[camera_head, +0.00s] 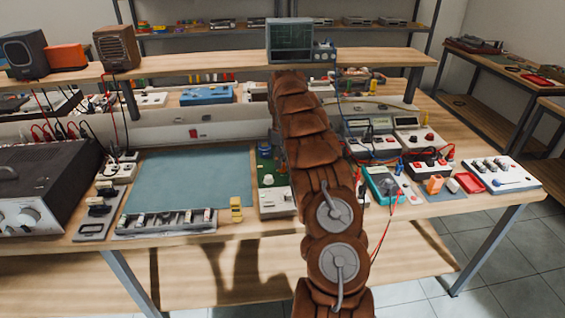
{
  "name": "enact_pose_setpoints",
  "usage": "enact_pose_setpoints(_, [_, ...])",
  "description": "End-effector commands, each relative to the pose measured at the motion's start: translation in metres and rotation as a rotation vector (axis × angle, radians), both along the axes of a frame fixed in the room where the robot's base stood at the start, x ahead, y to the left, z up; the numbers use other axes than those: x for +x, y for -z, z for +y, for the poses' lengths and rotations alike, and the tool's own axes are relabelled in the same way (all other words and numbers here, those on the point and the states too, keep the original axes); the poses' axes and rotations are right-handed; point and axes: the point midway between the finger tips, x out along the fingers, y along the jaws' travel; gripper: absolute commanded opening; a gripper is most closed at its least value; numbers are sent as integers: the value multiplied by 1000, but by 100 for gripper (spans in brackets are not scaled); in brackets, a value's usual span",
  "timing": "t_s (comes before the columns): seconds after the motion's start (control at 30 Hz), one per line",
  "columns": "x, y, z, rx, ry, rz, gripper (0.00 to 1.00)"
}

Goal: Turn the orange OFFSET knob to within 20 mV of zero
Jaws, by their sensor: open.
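My brown segmented arm rises from the bottom middle and reaches over the bench. My gripper cannot be made out; the arm hides its far end. No knob can be clearly picked out as the orange OFFSET knob. A pale panel with a green top part (266,165) stands partly behind the arm, with small knobs on it. A small orange block-like thing (434,184) lies at the right of the bench. A teal multimeter (381,186) with leads lies right of the arm; its reading is too small to tell.
A blue-green mat (190,180) leaves free room left of the arm. A yellow block (236,209) stands near the front edge. A red tray (469,182) and a white switch box (503,174) sit at right. An oscilloscope (290,40) stands on the raised shelf.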

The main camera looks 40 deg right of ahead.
Motion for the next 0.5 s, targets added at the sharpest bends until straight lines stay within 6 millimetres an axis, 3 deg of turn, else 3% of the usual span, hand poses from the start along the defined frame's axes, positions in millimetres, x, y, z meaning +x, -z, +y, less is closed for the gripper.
enact_pose_setpoints(0.2, [0,20,-1,0,2,-1,50])
enact_pose_setpoints(0.5, [0,26,0,0,1,-2,50])
